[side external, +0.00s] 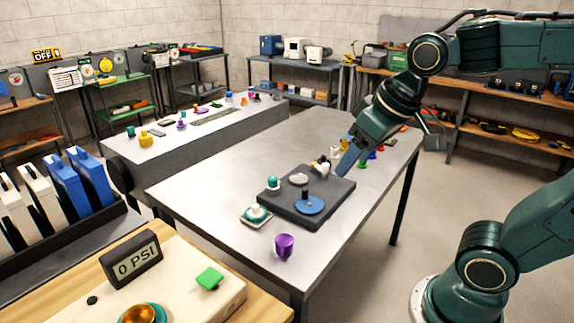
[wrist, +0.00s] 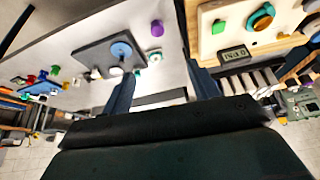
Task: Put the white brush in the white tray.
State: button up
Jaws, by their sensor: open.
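A dark grey board (side external: 325,210) lies on the metal table, with a blue disc with a dark knob (side external: 310,206) on it. A pale oval piece (side external: 298,179) and a small white piece (side external: 320,168) are at its far side; I cannot tell which is the white brush. A small white tray-like piece (side external: 247,220) with a teal round thing on it sits beside the board's left corner. My gripper (side external: 345,157) is open above the board's far right edge, partly hiding what is behind it. In the wrist view my gripper (wrist: 163,88) has its fingers apart, with nothing between them.
A purple cup (side external: 285,246) stands at the table's near end. Several small coloured pieces (side external: 363,163) stand near the far right edge. A bench with a pressure display (side external: 132,258) is in front. The table's (side external: 215,195) left side is mostly clear.

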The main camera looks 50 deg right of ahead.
jog(key=s+f+n, duration=0.1)
jog(key=s, duration=0.5)
jog(key=shift+s+a+f, duration=0.15)
jog(key=shift+a+f, duration=0.05)
jog(key=shift+a, duration=0.15)
dwell(1.0)
